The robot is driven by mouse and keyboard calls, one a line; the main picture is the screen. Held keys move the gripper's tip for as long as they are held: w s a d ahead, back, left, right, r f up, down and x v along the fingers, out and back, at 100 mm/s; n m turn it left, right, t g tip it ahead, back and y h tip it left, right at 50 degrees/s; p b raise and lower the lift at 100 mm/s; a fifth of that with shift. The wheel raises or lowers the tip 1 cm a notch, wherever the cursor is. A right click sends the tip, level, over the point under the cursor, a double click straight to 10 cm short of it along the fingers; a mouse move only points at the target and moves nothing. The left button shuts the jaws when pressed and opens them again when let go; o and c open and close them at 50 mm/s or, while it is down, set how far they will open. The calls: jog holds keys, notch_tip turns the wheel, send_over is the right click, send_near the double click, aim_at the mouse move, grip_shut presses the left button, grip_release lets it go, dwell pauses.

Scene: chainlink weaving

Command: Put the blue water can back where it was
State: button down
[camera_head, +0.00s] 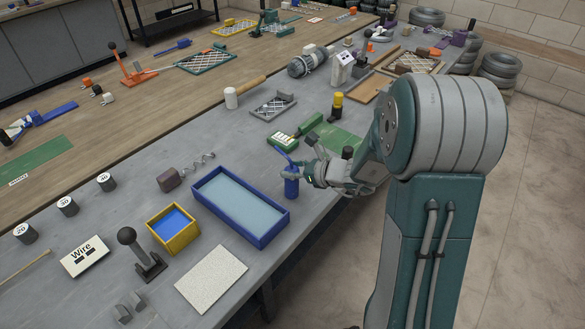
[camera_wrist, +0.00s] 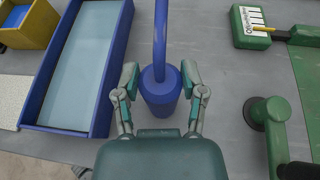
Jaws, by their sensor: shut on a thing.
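The blue water can (camera_head: 291,186) is upright at the right end of the blue tray, with its thin blue spout rising toward the upper left. In the wrist view the can (camera_wrist: 161,95) is between the two fingers of my gripper (camera_wrist: 160,78), and the spout runs up out of the picture. My gripper (camera_head: 306,172) is shut on the can from the right side. I cannot tell whether the can's base touches the grey bench or is slightly above it.
The blue tray (camera_head: 275,234) of pale liquid is close left of the can; a yellow box (camera_head: 189,238) stands beyond it. The grey bench (camera_head: 325,196) is bare in front of the can.

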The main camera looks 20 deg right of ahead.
jog(key=shift+a, duration=0.2)
jog(key=shift+c, duration=0.8)
grip_release()
jog(key=shift+f, duration=0.1)
jog(key=shift+d, duration=0.2)
